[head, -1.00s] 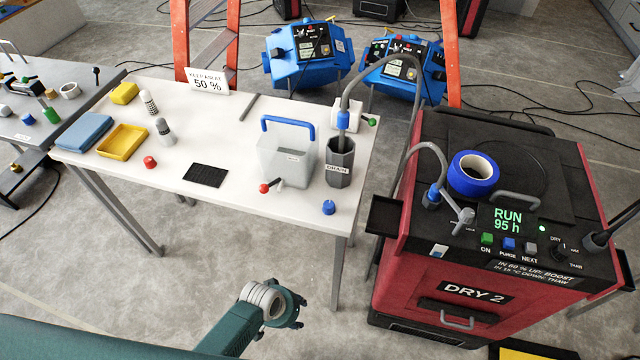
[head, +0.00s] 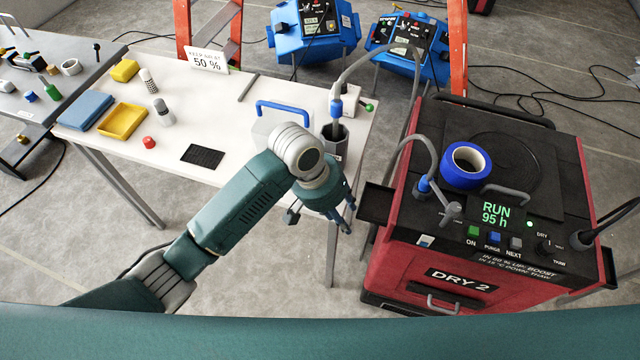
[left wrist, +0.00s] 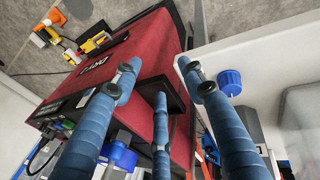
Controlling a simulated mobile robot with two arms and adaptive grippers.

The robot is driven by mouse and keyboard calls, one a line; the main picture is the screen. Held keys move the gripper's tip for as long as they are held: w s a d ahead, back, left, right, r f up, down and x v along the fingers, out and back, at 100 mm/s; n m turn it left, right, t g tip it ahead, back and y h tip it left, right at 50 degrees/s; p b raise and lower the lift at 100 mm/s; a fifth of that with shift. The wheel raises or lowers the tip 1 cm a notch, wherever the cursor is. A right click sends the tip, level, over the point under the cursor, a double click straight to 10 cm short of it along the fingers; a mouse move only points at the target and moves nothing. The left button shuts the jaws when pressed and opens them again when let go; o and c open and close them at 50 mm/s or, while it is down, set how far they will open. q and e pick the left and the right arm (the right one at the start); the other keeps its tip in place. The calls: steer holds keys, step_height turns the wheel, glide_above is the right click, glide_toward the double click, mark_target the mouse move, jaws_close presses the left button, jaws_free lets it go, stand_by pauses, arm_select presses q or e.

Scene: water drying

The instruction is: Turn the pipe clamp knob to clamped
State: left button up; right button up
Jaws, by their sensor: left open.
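A grey lever-like knob (head: 450,212), likely the pipe clamp knob, stands on the dryer's black top (head: 410,225) beside a hose's blue fitting (head: 424,186). Small marks next to it are too small to read. My left gripper (head: 343,213) is open and empty in front of the white table's right end, left of the dryer and apart from the knob. In the left wrist view my gripper's fingers (left wrist: 158,82) are spread, with the dryer's red side (left wrist: 130,60) beyond. My right gripper is not in view.
The white table (head: 225,125) holds a drain cup (head: 336,140) with a hose and a blue-handled container (head: 283,106), partly hidden by my arm. A blue cap (left wrist: 229,82) lies near the table edge. A blue tape roll (head: 466,165) sits on the dryer (head: 400,280).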

arm_select(q)
steer(key=shift+y, duration=0.7)
steer(key=w+r, duration=0.3)
steer(key=r, duration=0.1)
steer(key=shift+w+a, duration=0.25)
steer(key=shift+w, duration=0.05)
steer(key=w+a+r+n+y, duration=0.2)
steer(key=w+a+r, duration=0.2)
steer(key=w+r, duration=0.1)
steer(key=shift+g, duration=0.3)
step_height(320, 180, down, 11)
steer(key=shift+r+p, duration=0.2)
steer(key=shift+p, duration=0.95)
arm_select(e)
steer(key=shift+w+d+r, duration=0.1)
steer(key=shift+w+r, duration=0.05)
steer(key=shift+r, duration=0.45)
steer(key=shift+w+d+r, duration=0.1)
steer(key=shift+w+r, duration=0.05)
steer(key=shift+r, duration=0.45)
arm_select(q)
steer(key=shift+s, duration=0.1)
jaws_close()
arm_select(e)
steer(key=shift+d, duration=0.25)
